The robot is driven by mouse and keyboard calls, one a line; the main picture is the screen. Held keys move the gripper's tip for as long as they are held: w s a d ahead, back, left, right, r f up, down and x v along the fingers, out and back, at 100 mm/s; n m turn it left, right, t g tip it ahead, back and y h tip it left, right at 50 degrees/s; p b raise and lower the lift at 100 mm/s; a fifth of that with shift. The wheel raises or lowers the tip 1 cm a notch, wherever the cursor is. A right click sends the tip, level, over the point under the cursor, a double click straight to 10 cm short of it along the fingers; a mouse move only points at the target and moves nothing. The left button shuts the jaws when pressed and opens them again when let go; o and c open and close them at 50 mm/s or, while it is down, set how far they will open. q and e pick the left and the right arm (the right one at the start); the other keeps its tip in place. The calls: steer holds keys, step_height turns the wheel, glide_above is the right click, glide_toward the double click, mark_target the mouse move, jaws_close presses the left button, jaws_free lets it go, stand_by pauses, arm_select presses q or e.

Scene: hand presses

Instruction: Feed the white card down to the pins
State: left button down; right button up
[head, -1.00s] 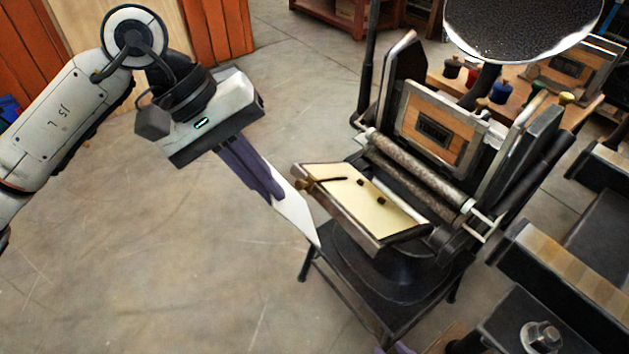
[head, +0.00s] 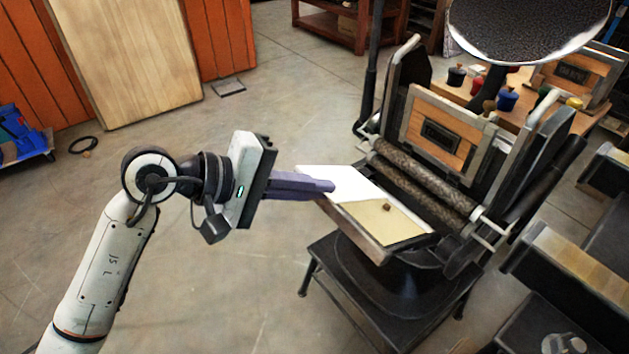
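The white card (head: 345,180) is in the purple fingers of my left gripper (head: 328,186), which looks shut on its left edge. The card lies over the upper left part of the press's cream-coloured platen (head: 375,228). I cannot tell whether it touches the platen. One small dark brown pin (head: 386,207) shows on the platen just below the card's lower right edge. Any other pins are hidden by the card or the fingers. My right gripper is not in view.
The hand press (head: 440,135) stands on a black stand (head: 385,295), with rollers (head: 425,185) behind the platen and a round ink disc (head: 530,25) above. Ink pots (head: 507,98) stand on a bench behind.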

arm_select(q)
steer(key=f+b, duration=0.1)
steer(key=f, duration=0.1)
steer(key=d+f+b, duration=0.1)
steer(key=f, duration=0.1)
steer(key=w+f+b, duration=0.1)
steer(key=f, duration=0.1)
steer(key=shift+d+f, duration=0.15)
steer(key=shift+f, duration=0.15)
steer(key=shift+w+d+f+b, duration=0.15)
steer(key=shift+w+d+b, duration=0.05)
steer(key=shift+d+b, duration=0.2)
steer(key=c, duration=2.5)
jaws_free()
steer(key=o, duration=0.5)
steer(key=shift+a, duration=0.1)
